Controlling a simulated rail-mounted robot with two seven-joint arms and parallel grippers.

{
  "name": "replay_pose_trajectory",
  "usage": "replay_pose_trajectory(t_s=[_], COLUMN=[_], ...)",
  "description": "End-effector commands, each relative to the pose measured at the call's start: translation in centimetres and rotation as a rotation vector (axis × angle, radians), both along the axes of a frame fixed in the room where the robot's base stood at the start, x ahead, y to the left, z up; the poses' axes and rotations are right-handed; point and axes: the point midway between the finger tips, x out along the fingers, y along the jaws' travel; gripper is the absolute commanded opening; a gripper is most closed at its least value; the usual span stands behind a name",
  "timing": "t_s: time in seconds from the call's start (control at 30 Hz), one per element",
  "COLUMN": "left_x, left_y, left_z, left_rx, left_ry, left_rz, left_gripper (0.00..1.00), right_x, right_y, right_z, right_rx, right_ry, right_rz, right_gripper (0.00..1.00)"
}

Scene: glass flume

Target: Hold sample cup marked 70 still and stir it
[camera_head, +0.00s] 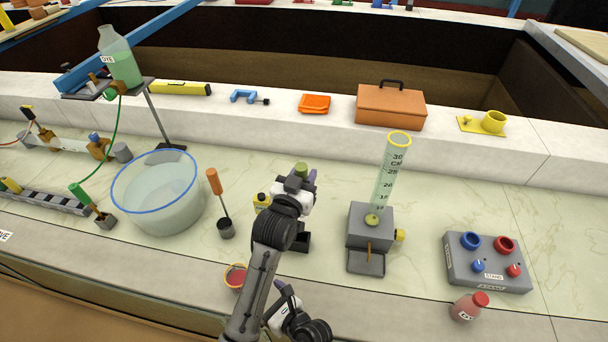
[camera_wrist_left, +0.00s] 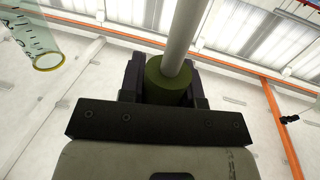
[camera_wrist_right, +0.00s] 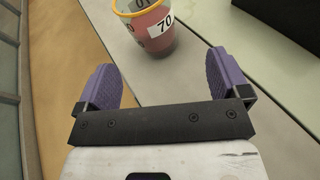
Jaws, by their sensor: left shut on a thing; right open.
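The sample cup marked 70 (camera_wrist_right: 152,28) stands on the counter in the right wrist view, with an orange-yellow rim and reddish contents. In the head view the cup (camera_head: 236,278) is near the counter's front edge, partly hidden by my left arm. My left gripper (camera_head: 299,178) is shut on an olive-green grip (camera_head: 301,168), raised above the counter. In the left wrist view a pale rod (camera_wrist_left: 185,35) extends from this grip (camera_wrist_left: 168,84). My right gripper (camera_wrist_right: 165,85) is open and empty, its purple fingers short of the cup. It is low at the front in the head view (camera_head: 282,296).
A clear basin (camera_head: 160,200) and an orange-handled tool (camera_head: 215,182) in a dark holder stand left. A measuring cylinder (camera_head: 388,175) on a grey base, a grey stand (camera_head: 487,262) and a red-capped bottle (camera_head: 468,307) are right. Counter between cylinder and stand is clear.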

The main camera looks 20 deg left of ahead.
Motion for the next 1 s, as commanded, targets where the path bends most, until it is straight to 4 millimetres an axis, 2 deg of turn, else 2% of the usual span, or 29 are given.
replay_pose_trajectory(t_s=[0.13, 0.33, 0.7, 1.0], left_x=[0.0, 0.0, 0.0, 0.0], left_y=[0.0, 0.0, 0.0, 0.0], left_z=[0.0, -0.8, -4.1, -5.9], left_rx=[0.0, 0.0, 0.0, 0.0], left_ry=[-0.001, 0.0, -0.001, -0.001], left_rz=[0.0, 0.0, 0.0, 0.0], left_gripper=[0.06, 0.06, 0.06, 0.06], right_x=[-0.8, -0.5, 0.9, 1.7], right_y=[0.1, 1.0, 5.4, 8.1], right_z=[-0.7, -1.2, -2.7, -3.4], right_rx=[-0.06, -0.069, -0.066, -0.066], right_ry=[-0.038, -0.07, -0.071, -0.069], right_rz=[0.066, 0.074, 0.073, 0.072], right_gripper=[0.94, 0.94, 0.94, 0.94])
